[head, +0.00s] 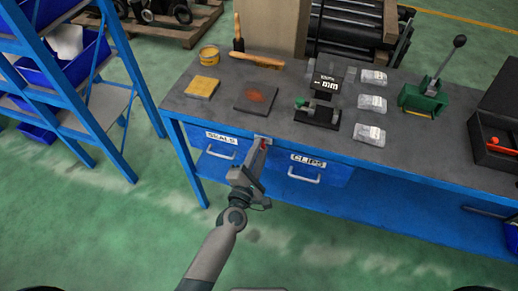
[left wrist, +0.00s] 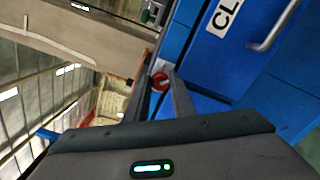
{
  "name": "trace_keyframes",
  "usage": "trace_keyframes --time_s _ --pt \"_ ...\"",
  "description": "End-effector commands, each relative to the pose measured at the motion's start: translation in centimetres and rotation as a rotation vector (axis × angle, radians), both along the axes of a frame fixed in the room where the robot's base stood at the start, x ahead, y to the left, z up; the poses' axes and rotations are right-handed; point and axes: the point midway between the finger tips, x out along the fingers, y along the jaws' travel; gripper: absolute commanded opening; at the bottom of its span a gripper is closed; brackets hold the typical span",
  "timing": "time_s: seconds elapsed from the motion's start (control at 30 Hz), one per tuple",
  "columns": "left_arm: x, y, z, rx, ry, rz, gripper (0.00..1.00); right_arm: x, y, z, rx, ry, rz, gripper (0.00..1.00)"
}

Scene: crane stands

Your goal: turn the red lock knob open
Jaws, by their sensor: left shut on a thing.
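The red lock knob (left wrist: 158,80) shows in the left wrist view between the tips of my left gripper (left wrist: 158,88), at the front of the blue bench. In the head view my left gripper (head: 259,152) reaches up to the bench front between two blue drawers and is shut on the knob. The fingers cover most of the knob there. The drawers are labelled SEALS (head: 221,138) and CLIPS (head: 310,161), and both look closed. My right gripper is not in view.
A blue rack (head: 100,90) stands at the left. The green floor before the bench is clear.

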Motion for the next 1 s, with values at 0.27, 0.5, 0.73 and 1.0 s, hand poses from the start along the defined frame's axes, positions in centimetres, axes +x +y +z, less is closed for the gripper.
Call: trace_keyframes --time_s 0.27,0.5,0.73,1.0 --pt "0.0 -0.1 0.0 0.252 -0.08 -0.001 0.0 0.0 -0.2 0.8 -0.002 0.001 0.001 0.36" --pt "0.0 -0.1 -0.1 0.469 -0.151 -0.001 0.0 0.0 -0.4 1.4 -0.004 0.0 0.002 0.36" --pt "-0.1 -0.1 -0.2 0.675 -0.217 -0.001 0.0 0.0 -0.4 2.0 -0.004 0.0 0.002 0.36" --pt "-0.1 0.0 -0.2 0.919 -0.297 -0.001 0.0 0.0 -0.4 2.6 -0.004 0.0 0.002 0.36"
